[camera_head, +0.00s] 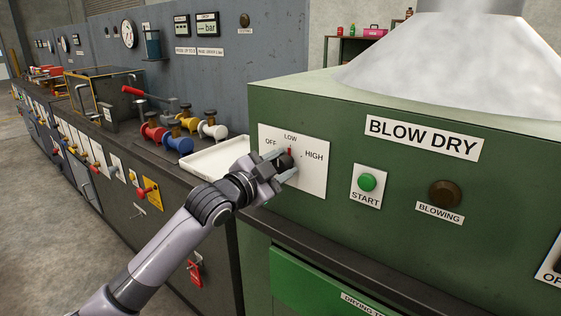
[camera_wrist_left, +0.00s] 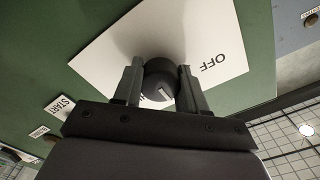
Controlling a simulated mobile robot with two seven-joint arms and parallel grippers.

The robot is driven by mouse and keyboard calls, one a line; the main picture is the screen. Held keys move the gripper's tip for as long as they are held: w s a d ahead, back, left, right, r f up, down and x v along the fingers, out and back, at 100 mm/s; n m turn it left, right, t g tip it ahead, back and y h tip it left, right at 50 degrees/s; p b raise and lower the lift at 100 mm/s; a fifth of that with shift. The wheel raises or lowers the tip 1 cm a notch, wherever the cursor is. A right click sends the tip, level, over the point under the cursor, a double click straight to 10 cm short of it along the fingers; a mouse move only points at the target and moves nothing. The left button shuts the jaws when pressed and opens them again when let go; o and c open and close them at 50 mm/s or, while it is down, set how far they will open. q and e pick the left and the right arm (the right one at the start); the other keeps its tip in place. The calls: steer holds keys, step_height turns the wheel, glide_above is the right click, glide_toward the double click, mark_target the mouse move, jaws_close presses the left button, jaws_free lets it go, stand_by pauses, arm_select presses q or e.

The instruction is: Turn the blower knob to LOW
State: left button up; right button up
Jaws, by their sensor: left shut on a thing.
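The dark round blower knob (camera_head: 285,161) sits on a white plate (camera_head: 310,178) marked OFF, LOW and HIGH, on the green BLOW DRY cabinet. My left gripper (camera_head: 279,168) is shut on the knob. In the left wrist view the two fingers stand on either side of the knob (camera_wrist_left: 160,78), and a pale mark shows on its edge. In the head view a small red mark shows at the knob's top, just below the LOW label (camera_head: 290,137). The fingers partly hide the knob. My right gripper is not in view.
A green START button (camera_head: 367,182) and a brown BLOWING lamp (camera_head: 445,194) are right of the plate. A metal hood (camera_head: 450,60) rises above the cabinet.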

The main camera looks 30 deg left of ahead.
arm_select(q)
steer(key=shift+f, duration=0.1)
stand_by(0.5)
steer(key=o, duration=1.1)
steer(key=shift+c, duration=0.2)
steer(key=shift+s, duration=0.1)
steer(key=s, duration=0.7)
steer(key=shift+a, duration=0.25)
